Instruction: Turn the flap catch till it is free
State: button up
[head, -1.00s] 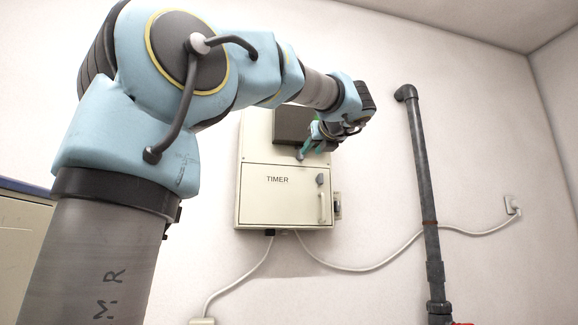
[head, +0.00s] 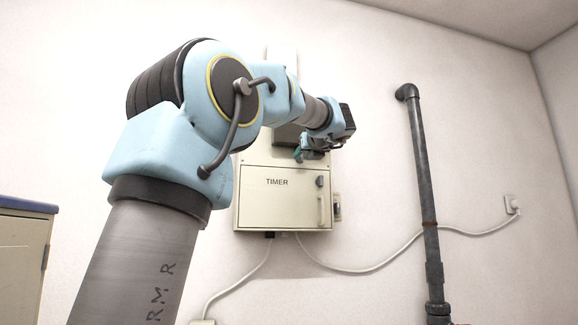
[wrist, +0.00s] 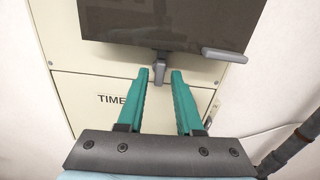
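A small grey catch (wrist: 161,68) hangs at the lower edge of the dark flap (wrist: 165,22) on the timer box (head: 246,205). In the wrist view it appears upright, between my fingertips. My gripper (wrist: 160,74) has two teal fingers, spread apart, one on each side of the catch in the picture. A narrow gap shows on both sides; I cannot tell whether the tips reach as deep as the catch. In the head view my gripper (head: 303,154) is in front of the box just below the dark flap (head: 287,136), and the catch is hidden.
A grey lever (wrist: 225,55) juts out at the flap's lower right. The lower TIMER door has a grey knob (head: 320,181) and an upright handle (head: 321,210). A dark pipe (head: 424,170) stands to the right. A cabinet (head: 22,255) is at the far left.

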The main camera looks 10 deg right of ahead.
jog(key=shift+w, duration=0.15)
dwell(0.4)
jog(key=shift+s+d+b, duration=0.15)
jog(key=shift+s+b, duration=0.25)
jog(key=shift+s, duration=1.45)
jog(key=shift+f, duration=0.1)
